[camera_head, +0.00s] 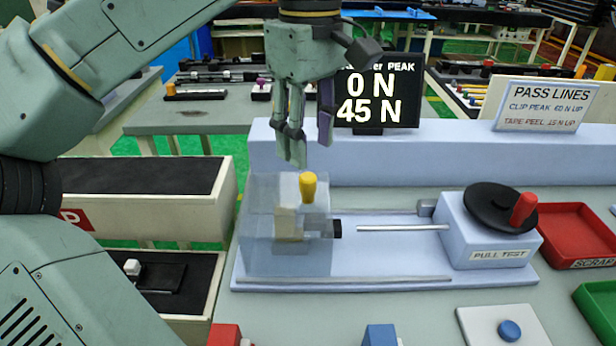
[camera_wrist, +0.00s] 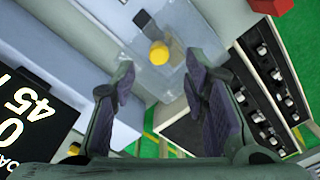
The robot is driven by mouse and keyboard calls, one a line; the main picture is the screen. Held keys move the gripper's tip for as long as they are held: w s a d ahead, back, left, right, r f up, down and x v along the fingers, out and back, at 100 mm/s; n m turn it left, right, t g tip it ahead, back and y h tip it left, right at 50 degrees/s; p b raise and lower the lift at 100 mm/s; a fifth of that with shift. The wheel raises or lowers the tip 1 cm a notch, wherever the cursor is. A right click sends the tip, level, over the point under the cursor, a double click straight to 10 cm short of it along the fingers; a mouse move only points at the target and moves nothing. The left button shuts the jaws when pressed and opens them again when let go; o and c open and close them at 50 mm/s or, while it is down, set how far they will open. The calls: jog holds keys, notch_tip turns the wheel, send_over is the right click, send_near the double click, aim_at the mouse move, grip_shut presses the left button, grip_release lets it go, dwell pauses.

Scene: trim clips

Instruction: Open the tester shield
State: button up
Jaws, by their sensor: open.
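The tester shield (camera_head: 262,215) is a clear box at the left end of the pull tester, standing over a pale clip fixture. A yellow knob (camera_head: 308,187) stands upright on the shield. In the wrist view the yellow knob (camera_wrist: 159,54) and the clear shield (camera_wrist: 140,30) show beyond the fingers. My gripper (camera_head: 308,150) is open and empty, above and just behind the knob, apart from it. It also shows in the wrist view (camera_wrist: 165,85), its fingers spread on either side below the knob. The shield appears closed over the fixture.
The pull test unit (camera_head: 490,235) with a black wheel and red handle stands to the right. A display (camera_head: 377,98) reading 0 N and 45 N stands behind. A red scrap tray (camera_head: 575,235) lies far right. Black-topped bins (camera_head: 150,175) are at left.

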aim_at(309, 177)
notch_tip(309, 177, down, 8)
jog(key=shift+w+r, duration=0.1)
jog(key=shift+r, duration=0.15)
jog(key=shift+c, duration=0.3)
grip_shut()
dwell(0.6)
